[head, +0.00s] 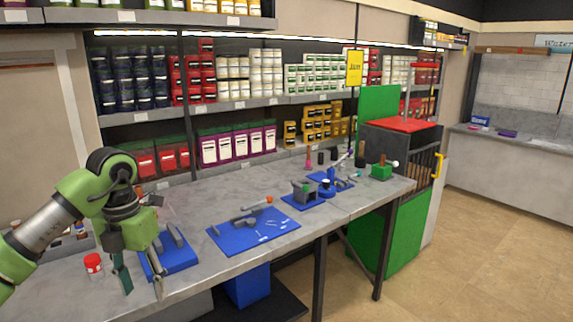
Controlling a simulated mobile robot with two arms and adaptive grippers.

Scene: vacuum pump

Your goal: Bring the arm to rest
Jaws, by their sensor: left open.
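My left gripper (141,284) hangs at the left over the grey workbench, fingers pointing down and spread apart, with nothing visible between them. Its green arm comes in from the left edge. One finger hangs in front of the left blue mat (183,262), which holds dark grey parts. A small red and white jar (94,265) stands on the bench just left of the fingers. I cannot tell whether the fingertips touch the bench. My right gripper is not in view.
The workbench (341,213) carries a middle blue mat (229,238) with small tools and a far one (299,203) with pump parts. Green and red equipment (404,125) stands at its far end. Stocked shelves line the wall behind. Open floor (475,240) lies right.

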